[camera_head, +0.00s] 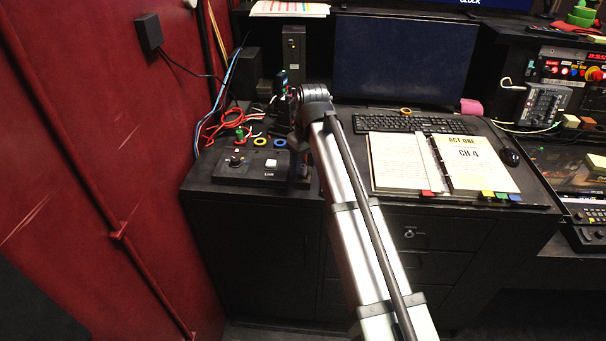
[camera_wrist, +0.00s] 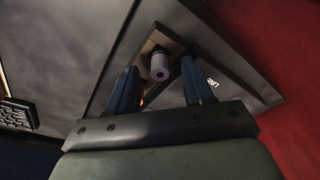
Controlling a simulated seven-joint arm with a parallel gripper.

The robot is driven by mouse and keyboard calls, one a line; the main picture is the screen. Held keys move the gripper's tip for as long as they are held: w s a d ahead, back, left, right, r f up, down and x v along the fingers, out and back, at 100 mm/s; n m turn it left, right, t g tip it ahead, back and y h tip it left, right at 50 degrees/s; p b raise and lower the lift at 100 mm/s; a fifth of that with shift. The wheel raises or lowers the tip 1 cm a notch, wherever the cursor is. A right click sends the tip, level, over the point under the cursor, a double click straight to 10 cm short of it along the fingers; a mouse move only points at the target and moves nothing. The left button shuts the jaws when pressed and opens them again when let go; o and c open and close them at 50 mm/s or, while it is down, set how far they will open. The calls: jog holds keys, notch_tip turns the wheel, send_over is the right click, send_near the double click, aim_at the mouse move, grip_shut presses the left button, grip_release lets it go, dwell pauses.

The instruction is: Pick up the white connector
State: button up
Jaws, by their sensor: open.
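In the head view, my arm reaches over the left part of the black desk (camera_head: 250,205), and the gripper is dark and hard to make out. I cannot pick out the connector there.
A black control box (camera_head: 235,172) with a white button lies left of my arm. Behind it are red cables (camera_head: 215,122), a green connector (camera_head: 239,133) and coloured rings (camera_head: 279,143). An open binder (camera_head: 400,165) and keyboard (camera_head: 410,122) lie to the right. A red wall (camera_head: 95,150) bounds the left.

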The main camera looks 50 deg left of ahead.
jog(key=shift+a+f, duration=0.15)
jog(key=shift+f, duration=0.8)
jog(key=shift+c, duration=0.2)
grip_shut()
